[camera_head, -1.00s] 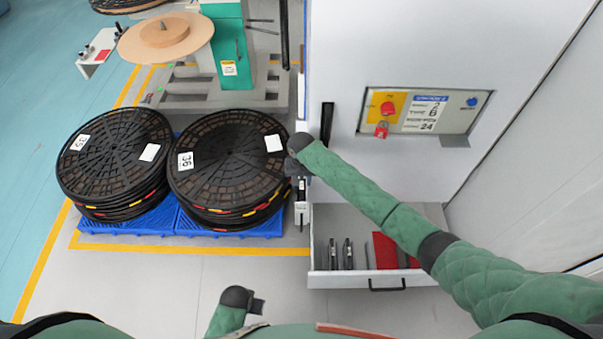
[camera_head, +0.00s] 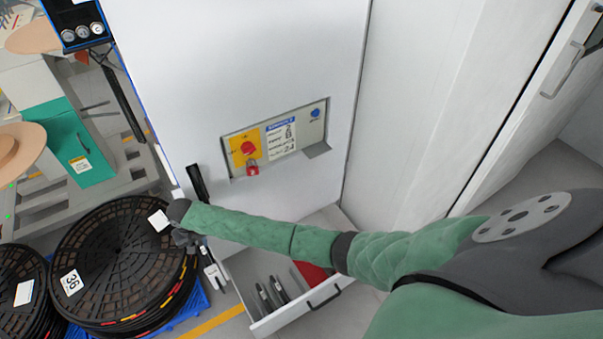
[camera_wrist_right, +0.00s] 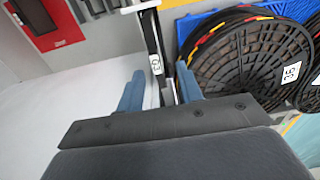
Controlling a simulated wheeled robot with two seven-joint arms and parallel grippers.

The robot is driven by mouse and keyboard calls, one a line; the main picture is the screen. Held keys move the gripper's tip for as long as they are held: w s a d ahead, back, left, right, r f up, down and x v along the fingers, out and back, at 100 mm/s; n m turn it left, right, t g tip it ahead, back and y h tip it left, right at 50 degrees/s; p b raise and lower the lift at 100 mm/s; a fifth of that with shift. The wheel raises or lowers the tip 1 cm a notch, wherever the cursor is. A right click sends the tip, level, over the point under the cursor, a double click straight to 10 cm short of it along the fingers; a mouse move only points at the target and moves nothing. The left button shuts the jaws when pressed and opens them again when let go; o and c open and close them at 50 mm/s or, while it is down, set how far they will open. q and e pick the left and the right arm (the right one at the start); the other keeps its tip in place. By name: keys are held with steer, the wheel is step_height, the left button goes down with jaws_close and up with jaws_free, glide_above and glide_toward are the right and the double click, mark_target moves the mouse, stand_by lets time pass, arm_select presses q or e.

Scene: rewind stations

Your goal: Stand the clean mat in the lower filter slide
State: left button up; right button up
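My right gripper (camera_head: 188,240) is at the lower left edge of the white cabinet. In the right wrist view its two blue fingers (camera_wrist_right: 160,88) are apart. A narrow dark upright piece with a white label (camera_wrist_right: 156,64) stands between them, with small gaps on both sides. Just below the gripper in the head view is a narrow black and white piece (camera_head: 214,274); I cannot tell whether it is the lower filter slide or a mat. Slim dark pieces (camera_head: 272,292) stand in the open drawer (camera_head: 262,326). I cannot tell which is the clean mat. My left gripper is out of view.
The cabinet (camera_head: 240,70) carries a control panel (camera_head: 310,130) with a red knob and red padlock. A black upright handle or slot (camera_head: 198,184) is above my gripper. Black reels (camera_head: 110,255) on a blue pallet (camera_head: 198,308) stand close at left. A red piece (camera_head: 308,272) lies in the drawer.

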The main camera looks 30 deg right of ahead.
steer(key=s+a+r+n+t+y, duration=0.1)
steer(key=s+a+r+t+y, duration=0.15)
steer(key=s, duration=0.25)
steer(key=s+a+r+n+t+y, duration=0.1)
steer(key=s+r+y, duration=0.15)
steer(key=s, duration=0.25)
steer(key=s+d+f+h, duration=0.1)
steer(key=s+d+f, duration=0.6)
steer(key=s+f, duration=0.3)
steer(key=s+d+f+g+h, duration=0.1)
steer(key=s+d+f+h, duration=0.1)
steer(key=s+d+f, duration=0.6)
steer(key=s+d+f+g+h, duration=0.1)
steer(key=s+d+f, duration=0.6)
steer(key=s+f, duration=0.6)
steer(key=shift+s+d+h, duration=0.3)
steer(key=shift+s+h, duration=0.1)
steer(key=shift+s, duration=0.1)
steer(key=shift+f, duration=0.1)
